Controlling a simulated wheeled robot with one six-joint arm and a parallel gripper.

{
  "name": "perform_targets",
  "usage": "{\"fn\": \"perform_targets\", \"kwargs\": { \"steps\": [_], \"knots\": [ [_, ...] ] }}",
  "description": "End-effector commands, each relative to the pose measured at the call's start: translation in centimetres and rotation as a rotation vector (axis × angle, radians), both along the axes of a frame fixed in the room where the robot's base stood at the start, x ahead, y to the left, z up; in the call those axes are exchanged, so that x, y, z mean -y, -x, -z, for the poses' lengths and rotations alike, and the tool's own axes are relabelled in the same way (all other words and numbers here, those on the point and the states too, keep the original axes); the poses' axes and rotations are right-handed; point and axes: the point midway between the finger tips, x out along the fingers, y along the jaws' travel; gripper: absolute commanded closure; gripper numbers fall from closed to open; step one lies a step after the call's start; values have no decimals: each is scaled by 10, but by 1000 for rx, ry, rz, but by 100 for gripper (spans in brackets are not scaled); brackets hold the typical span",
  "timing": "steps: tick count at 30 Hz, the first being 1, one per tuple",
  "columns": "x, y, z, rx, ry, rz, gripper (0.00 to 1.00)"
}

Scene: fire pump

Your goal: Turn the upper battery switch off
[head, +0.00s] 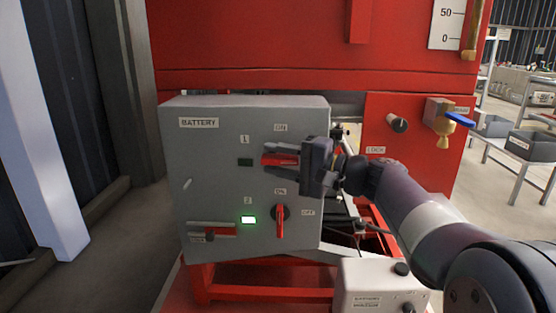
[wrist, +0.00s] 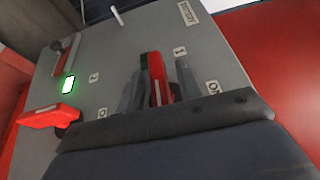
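The grey battery box (head: 200,160) has two red rotary switches. The upper switch (head: 277,159) has its handle level, lying left to right, and the small lamp (head: 245,162) beside label 1 is dark. My gripper (head: 283,160) is at this switch, one finger above the handle and one below. In the wrist view the red handle (wrist: 155,75) stands between the two grey fingers, with a narrow gap on its right side, so the gripper looks open around it. The upper switch's OFF label is hidden behind my gripper.
The lower switch (head: 281,222) stands upright towards its ON label, its lamp (head: 248,219) lit green. It sits close below my gripper. A lever (head: 212,229) is at the box's lower left. A red panel with a knob (head: 398,123) and blue-handled valve (head: 450,116) is at right.

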Motion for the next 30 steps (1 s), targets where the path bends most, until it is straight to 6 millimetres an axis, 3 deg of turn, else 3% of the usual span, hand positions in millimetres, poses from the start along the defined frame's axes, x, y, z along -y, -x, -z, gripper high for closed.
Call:
{"fn": "perform_targets", "kwargs": {
  "steps": [8, 21, 30],
  "knots": [
    [9, 3, -1, 0, 1, 2, 65],
    [79, 35, 0, 0, 0, 5, 65],
    [98, 45, 2, 1, 0, 1, 65]
  ]
}}
